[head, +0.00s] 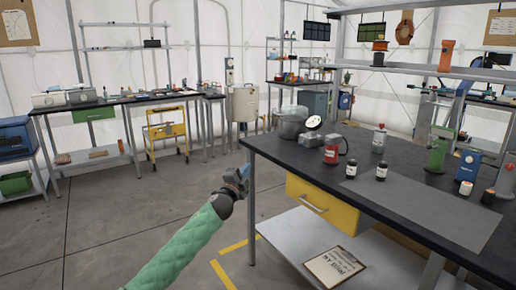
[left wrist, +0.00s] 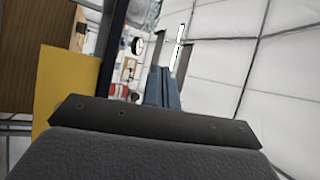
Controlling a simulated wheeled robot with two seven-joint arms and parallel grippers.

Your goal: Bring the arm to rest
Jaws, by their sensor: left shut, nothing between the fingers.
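My left arm (head: 185,245), in a green padded sleeve, reaches up from the bottom of the head view. My left gripper (head: 243,172) is at its end, beside the left corner of the black-topped workbench (head: 270,147) and left of its yellow drawer (head: 318,205). My right gripper is in neither view.
A lower shelf (head: 300,240) holds a sign (head: 334,267).

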